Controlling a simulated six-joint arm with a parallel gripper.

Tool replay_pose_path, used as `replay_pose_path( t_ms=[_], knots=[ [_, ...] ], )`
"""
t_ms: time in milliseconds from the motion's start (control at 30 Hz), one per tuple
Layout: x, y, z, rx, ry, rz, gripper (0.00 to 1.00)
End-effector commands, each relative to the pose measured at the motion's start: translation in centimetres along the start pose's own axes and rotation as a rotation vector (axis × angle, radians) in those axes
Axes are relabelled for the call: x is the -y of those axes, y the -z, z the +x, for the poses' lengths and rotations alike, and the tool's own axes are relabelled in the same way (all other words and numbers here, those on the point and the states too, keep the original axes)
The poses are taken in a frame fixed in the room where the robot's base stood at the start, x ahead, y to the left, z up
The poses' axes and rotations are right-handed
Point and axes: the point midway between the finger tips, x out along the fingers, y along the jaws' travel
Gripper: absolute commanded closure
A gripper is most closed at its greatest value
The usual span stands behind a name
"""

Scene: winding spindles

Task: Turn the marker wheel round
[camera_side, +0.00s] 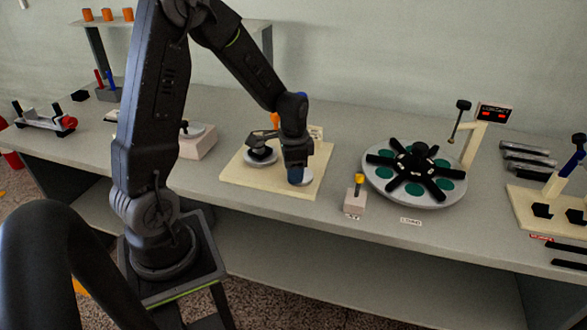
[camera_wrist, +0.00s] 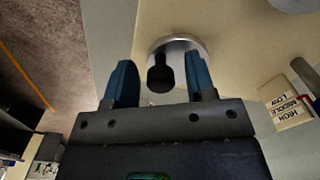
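My gripper (camera_side: 297,176) points down over the front right part of a cream board (camera_side: 240,176). A small pale disc (camera_side: 309,179) lies under it, partly hidden by the fingers. In the wrist view my gripper (camera_wrist: 160,70) has two blue fingers, standing apart. A black knob (camera_wrist: 160,78) on the grey disc (camera_wrist: 186,46) shows between them, with gaps on both sides. A second disc (camera_side: 261,156) with a black piece on top sits to the left on the board. No wheel is labelled as the marker wheel, so I cannot tell which it is.
A larger round plate (camera_side: 377,184) with green pads and black arms stands to the right, beside a small block with a yellow knob (camera_side: 359,178). Cards reading low, middle and high (camera_wrist: 287,109) lie on the board. A pale box (camera_side: 197,143) stands left of the board.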

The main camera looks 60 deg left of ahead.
Motion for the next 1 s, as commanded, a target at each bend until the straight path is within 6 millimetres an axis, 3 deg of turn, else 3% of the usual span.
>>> replay_pose_path(
  t_ms=[367,800,1000],
  knots=[
    [0.1,0.1,-0.8,-0.004,0.003,-0.001,0.48],
    [0.1,0.1,-9.8,-0.005,0.004,0.000,0.48],
    [0.1,0.1,-12.8,-0.003,0.003,0.000,0.48]
  ],
)
